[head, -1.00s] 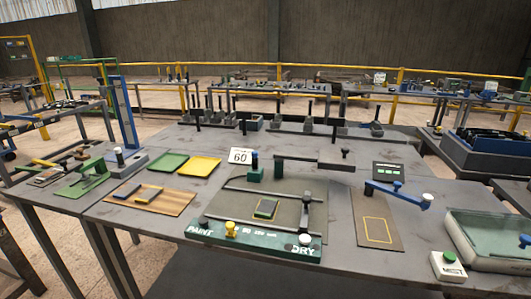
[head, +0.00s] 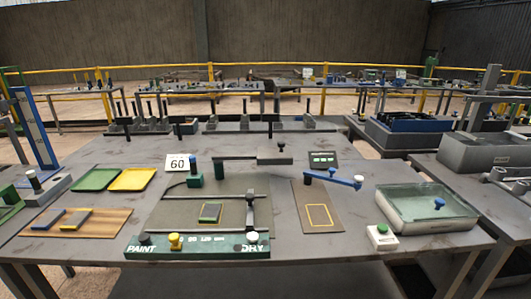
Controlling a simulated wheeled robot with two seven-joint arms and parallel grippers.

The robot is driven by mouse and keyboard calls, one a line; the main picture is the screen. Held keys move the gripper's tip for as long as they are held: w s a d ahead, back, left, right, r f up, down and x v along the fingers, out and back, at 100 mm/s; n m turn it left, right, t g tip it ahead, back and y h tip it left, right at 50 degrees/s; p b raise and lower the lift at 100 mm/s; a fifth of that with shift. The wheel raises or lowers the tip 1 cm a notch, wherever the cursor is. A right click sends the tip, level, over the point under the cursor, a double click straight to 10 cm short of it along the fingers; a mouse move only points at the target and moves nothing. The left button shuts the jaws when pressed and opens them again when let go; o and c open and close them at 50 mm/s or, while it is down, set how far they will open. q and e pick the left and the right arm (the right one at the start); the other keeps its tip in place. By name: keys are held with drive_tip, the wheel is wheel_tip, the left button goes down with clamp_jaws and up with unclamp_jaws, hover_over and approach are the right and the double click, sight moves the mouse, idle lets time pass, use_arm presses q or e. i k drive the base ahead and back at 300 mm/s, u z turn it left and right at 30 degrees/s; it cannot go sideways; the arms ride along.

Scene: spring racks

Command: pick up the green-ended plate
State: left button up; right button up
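A small dark plate with green along its edges (head: 209,213) lies flat on the grey-brown mat (head: 170,215) of the fixture with the green front bar (head: 197,246) marked PAINT and DRY. Two similar dark plates lie on the wooden board to the left: one at the left (head: 47,221) and one beside it (head: 76,220) with a yellowish edge. Their end colours are too small to tell surely. Neither of my grippers is in view.
A green tray (head: 97,180) and a yellow tray (head: 133,180) lie behind the wooden board (head: 110,222). A sign reading 60 (head: 178,164) stands behind the fixture. To the right are a board with a yellow outline (head: 335,222), a blue lever (head: 332,178) and a glass-topped tray (head: 425,229).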

sight(211, 211)
drive_tip(key=z, duration=2.45)
drive_tip(key=k, duration=1.2)
drive_tip(key=u, duration=1.3)
